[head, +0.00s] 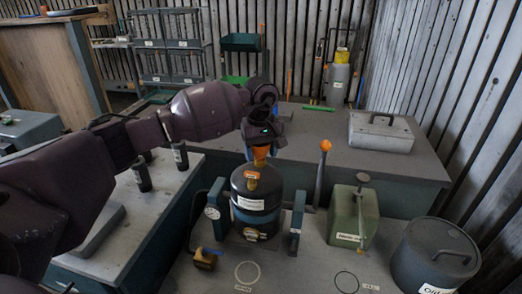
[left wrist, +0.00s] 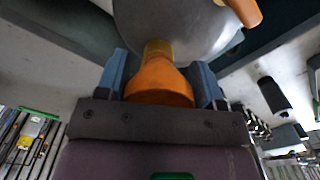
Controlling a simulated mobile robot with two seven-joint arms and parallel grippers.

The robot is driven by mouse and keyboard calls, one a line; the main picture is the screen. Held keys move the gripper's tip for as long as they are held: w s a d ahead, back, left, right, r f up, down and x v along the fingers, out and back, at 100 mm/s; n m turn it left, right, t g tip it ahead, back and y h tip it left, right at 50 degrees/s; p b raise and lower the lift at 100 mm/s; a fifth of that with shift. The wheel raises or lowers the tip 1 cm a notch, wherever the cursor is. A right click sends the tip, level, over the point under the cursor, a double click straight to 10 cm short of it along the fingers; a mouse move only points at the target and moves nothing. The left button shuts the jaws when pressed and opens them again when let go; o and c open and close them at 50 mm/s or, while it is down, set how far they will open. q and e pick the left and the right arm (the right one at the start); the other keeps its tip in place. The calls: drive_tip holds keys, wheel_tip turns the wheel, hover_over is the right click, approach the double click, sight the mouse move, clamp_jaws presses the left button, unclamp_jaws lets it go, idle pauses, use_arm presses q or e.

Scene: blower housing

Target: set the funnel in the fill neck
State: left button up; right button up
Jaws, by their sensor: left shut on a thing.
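My left gripper (head: 262,141) is above the dark round housing (head: 257,201), shut on the orange funnel (head: 260,153). The funnel points narrow end down towards the housing's top. In the left wrist view, the gripper's two blue-grey fingers (left wrist: 162,85) sit on either side of the funnel (left wrist: 160,80). Its narrow end meets a brass-coloured part (left wrist: 158,48) against the grey housing (left wrist: 178,25). I cannot tell whether this part is the fill neck or the funnel's own spout, or whether the funnel is seated. My right gripper is not in view.
An upright lever with an orange knob (head: 325,146) stands right of the housing. A green can (head: 353,216) and a dark lidded drum (head: 436,255) stand further right. The bench front has two marked circles and free room.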

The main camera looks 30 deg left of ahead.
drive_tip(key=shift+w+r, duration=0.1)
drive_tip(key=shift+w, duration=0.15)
use_arm(q)
drive_tip(key=shift+f, duration=0.1)
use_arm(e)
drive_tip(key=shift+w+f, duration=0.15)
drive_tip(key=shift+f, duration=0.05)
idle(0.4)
use_arm(q)
drive_tip(key=o, duration=0.8)
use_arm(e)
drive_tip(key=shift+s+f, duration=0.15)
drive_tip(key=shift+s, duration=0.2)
use_arm(q)
drive_tip(key=shift+o, duration=0.5)
drive_tip(key=shift+o, duration=0.4)
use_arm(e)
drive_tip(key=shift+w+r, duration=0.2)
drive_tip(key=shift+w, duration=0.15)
